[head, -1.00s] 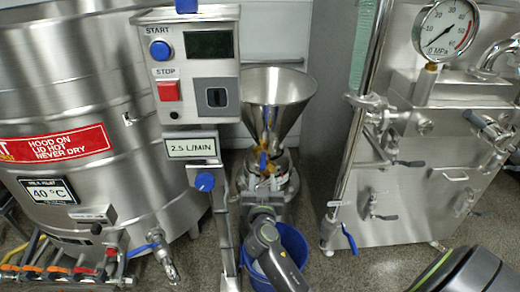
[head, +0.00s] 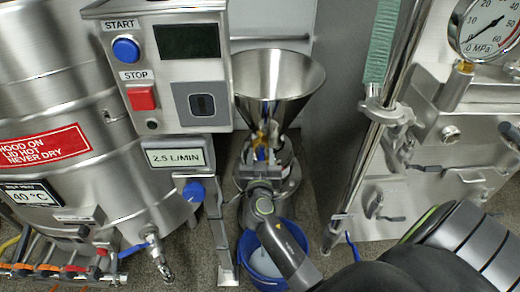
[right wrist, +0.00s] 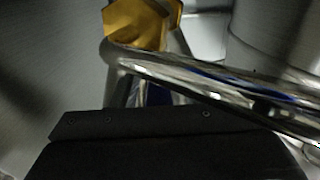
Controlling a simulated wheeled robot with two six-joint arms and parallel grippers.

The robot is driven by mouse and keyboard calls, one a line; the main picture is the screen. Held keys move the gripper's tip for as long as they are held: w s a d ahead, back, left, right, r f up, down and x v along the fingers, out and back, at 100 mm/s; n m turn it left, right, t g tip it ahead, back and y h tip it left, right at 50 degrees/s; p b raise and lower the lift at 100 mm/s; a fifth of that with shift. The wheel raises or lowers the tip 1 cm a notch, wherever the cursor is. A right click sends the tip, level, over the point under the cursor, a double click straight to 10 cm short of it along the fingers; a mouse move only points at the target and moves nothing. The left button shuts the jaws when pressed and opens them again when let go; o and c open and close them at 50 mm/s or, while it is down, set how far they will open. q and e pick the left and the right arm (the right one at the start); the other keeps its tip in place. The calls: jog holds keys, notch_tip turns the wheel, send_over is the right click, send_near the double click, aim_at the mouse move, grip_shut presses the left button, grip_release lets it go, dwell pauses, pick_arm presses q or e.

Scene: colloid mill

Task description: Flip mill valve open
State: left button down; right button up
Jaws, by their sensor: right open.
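The colloid mill stands upright with a steel funnel (head: 278,82) on top. Under the funnel is a brass valve part (head: 259,138) with a little blue (head: 261,154) showing below it, probably the valve handle. The right gripper (head: 262,174) is close in front of the mill, just below the valve, mostly hidden by my own wrist. In the right wrist view, a black finger (right wrist: 150,140) fills the bottom, beside a curved steel pipe (right wrist: 210,82). The brass fitting (right wrist: 138,22) is beyond it, with blue behind the pipe. My right gripper is open; contact with the handle cannot be told. My left gripper is out of view.
A blue bucket (head: 296,233) stands on the floor under my right forearm. A control box (head: 165,65) on a post is close at left, before a large steel tank (head: 45,90). A steel machine with a gauge (head: 488,25) stands at right.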

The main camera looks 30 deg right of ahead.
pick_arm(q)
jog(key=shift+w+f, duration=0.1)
pick_arm(e)
grip_shut()
dwell(0.3)
jog(key=shift+s+d+r+n+t+y, duration=0.1)
jog(key=shift+d+n+t+y, duration=0.25)
jog(key=shift+y, duration=0.2)
jog(key=shift+s+d+n+t+y, duration=0.1)
jog(key=shift+n+t+y, duration=0.15)
jog(key=shift+n+y, duration=0.25)
jog(key=shift+s+d+n+y, duration=0.1)
jog(key=shift+d+n+y, duration=0.05)
jog(key=shift+n+y, duration=0.25)
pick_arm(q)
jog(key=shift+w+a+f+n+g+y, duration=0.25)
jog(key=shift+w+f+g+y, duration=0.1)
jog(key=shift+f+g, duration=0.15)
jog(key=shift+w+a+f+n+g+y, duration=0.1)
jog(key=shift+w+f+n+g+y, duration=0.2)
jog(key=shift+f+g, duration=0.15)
pick_arm(e)
jog(key=shift+d+n+t+y, duration=0.15)
jog(key=shift+n+t+y, duration=0.45)
jog(key=shift+y, duration=0.55)
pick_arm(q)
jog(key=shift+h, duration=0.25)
